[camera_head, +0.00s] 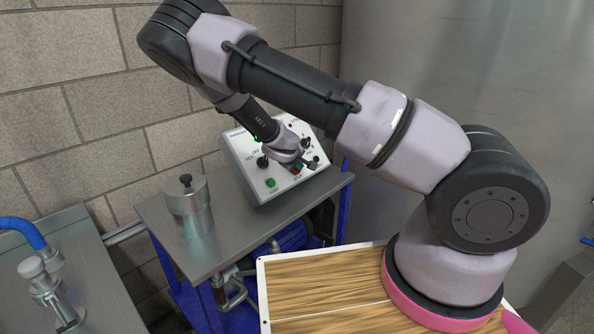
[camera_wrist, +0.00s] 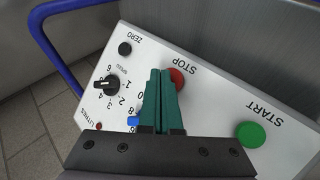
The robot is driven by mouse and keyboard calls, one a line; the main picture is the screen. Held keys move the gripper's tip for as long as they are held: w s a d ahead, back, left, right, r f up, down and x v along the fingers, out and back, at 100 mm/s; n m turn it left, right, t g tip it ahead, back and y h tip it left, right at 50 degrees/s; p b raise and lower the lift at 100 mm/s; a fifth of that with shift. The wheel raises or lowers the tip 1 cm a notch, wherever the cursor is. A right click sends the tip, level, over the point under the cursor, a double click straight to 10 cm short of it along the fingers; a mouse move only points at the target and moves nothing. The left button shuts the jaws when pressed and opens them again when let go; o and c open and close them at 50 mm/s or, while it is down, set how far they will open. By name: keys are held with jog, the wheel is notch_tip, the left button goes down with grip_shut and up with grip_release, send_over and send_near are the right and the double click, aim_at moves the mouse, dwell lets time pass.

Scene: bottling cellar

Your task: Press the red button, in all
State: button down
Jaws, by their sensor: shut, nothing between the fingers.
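The control box (camera_head: 250,170) has a sloped white face and stands on a steel-topped table. In the wrist view its panel (camera_wrist: 215,110) carries a red button (camera_wrist: 178,76) labelled STOP. My gripper (camera_head: 298,164) is shut and empty, pointing at the panel. In the wrist view its green fingertips (camera_wrist: 161,72) lie together at the edge of the red button and overlap part of it. I cannot tell whether they touch it.
A green START button (camera_wrist: 250,134), a black ZERO knob (camera_wrist: 125,48) and a numbered dial (camera_wrist: 111,85) share the panel. A steel canister (camera_head: 188,203) stands left of the box on the table (camera_head: 240,225). A blue rail (camera_wrist: 45,45) runs beside the panel.

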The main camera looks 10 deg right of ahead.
jog(key=shift+w+a+f, duration=0.25)
jog(key=shift+w+f, duration=0.05)
jog(key=shift+f, duration=0.05)
dwell(0.6)
jog(key=shift+r, duration=0.1)
jog(key=shift+s+d+r, duration=0.4)
jog(key=shift+s+r, duration=0.1)
jog(key=shift+r, duration=0.05)
dwell(0.3)
jog(key=shift+s+d+r, duration=0.55)
jog(key=shift+s+r, duration=0.25)
jog(key=shift+r, duration=0.05)
jog(key=shift+s+d+r, duration=0.55)
jog(key=shift+s+r, duration=0.2)
jog(key=shift+r, duration=0.1)
